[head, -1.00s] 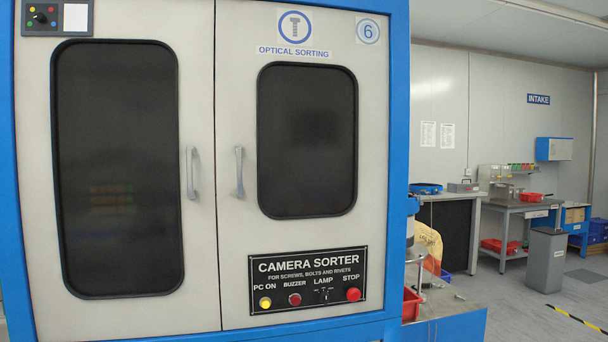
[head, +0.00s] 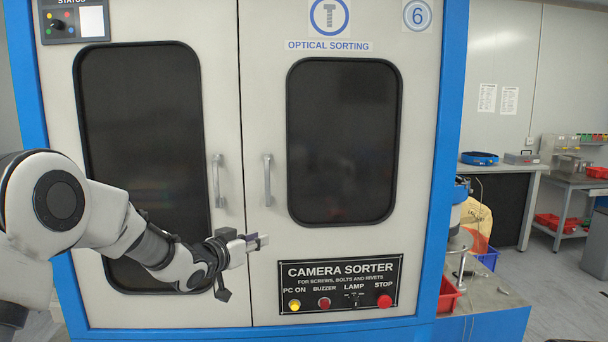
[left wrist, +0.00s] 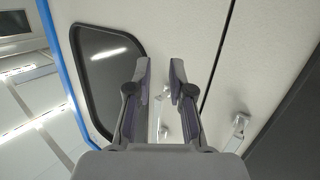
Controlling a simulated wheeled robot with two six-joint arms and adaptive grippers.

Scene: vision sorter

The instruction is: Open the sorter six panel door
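The sorter's right door (head: 420,130), marked with a 6, is closed, flush with the left door along the seam. Its pale vertical handle (head: 267,180) stands just right of the seam. My left gripper (head: 264,241) is in front of the doors near the seam, just below that handle in the picture. In the left wrist view my left gripper (left wrist: 160,78) is open, fingers apart. A handle, apparently the right door's handle (left wrist: 156,110), shows in the gap between the fingers; I cannot tell the distance. My right gripper is not in view.
The left door has its own handle (head: 217,180), close beside the seam; it also shows in the left wrist view (left wrist: 239,126). A black control panel (head: 341,284) with buttons sits below the right door's window. A side ledge (head: 490,302) with a red bin (head: 447,297) stands at right.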

